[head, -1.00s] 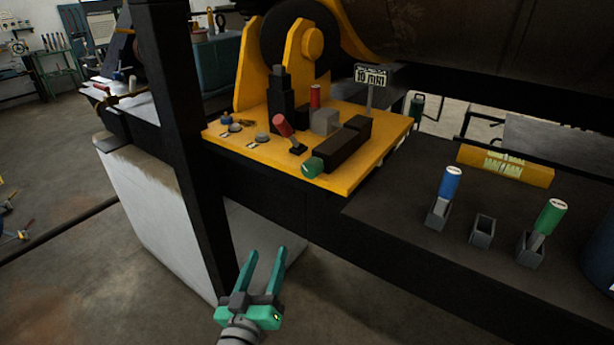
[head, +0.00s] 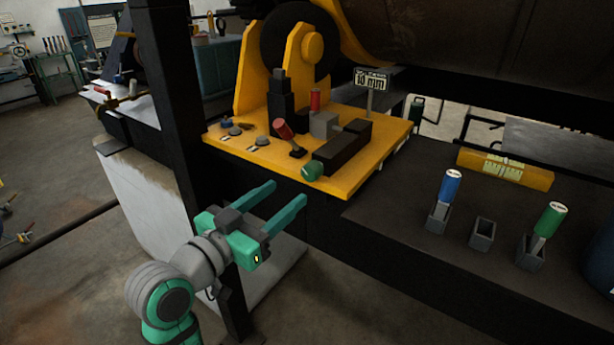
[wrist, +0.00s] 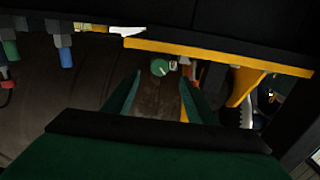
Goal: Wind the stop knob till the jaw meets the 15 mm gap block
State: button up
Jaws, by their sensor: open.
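The green stop knob (head: 312,171) sits at the front end of a black block on the yellow plate (head: 360,178). It also shows in the wrist view (wrist: 160,67), between and beyond my fingers. My gripper (head: 287,193) is open and empty, short of the knob, in front of the plate's edge. A grey block (head: 324,124), perhaps the jaw, stands behind the black block. A red upright handle (head: 315,98) shows behind it; its lower part is hidden. A sign (head: 370,79) reads 10 mm. I cannot tell which piece is the 15 mm gap block.
A red-topped lever (head: 285,129) leans left of the knob. A blue-handled piece (head: 450,187) and a green-handled piece (head: 549,220) stand in holders on the dark bench, with an empty holder (head: 482,232) between. A black post (head: 187,150) rises left of my gripper.

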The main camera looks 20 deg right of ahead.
aim_at(308, 176)
jog(key=x, duration=0.9)
jog(key=shift+w+d, duration=0.1)
jog(key=shift+d, duration=0.05)
jog(key=c, duration=1)
